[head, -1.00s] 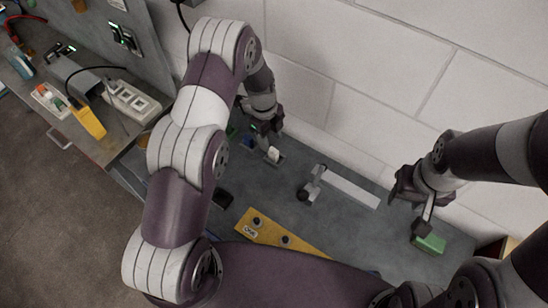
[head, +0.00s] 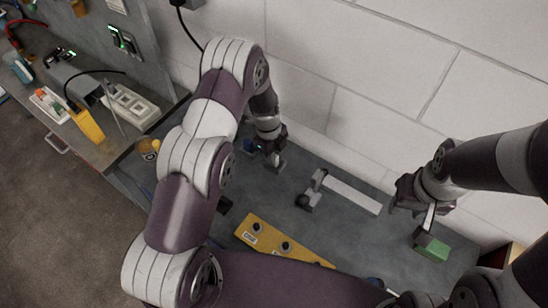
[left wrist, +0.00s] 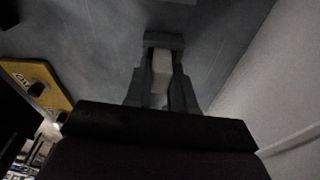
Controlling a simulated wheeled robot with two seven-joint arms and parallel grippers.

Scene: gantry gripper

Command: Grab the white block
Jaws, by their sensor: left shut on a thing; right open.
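The white block (left wrist: 162,68) shows in the left wrist view between the two fingers of my left gripper (left wrist: 161,80), which is shut on it. In the head view my left gripper (head: 275,163) points down low over the grey bench near the wall, and its fingers mostly hide the block. Whether the block touches the bench I cannot tell. My right gripper (head: 425,228) is open at the right, just above or beside a green block (head: 432,249).
A small gantry-like piece with a pale bar (head: 352,195) stands between my grippers on the grey bench (head: 310,160). A yellow plate (head: 270,238) with dark knobs lies in front. The white brick wall (head: 340,70) bounds the back. A cluttered side bench (head: 90,150) is at left.

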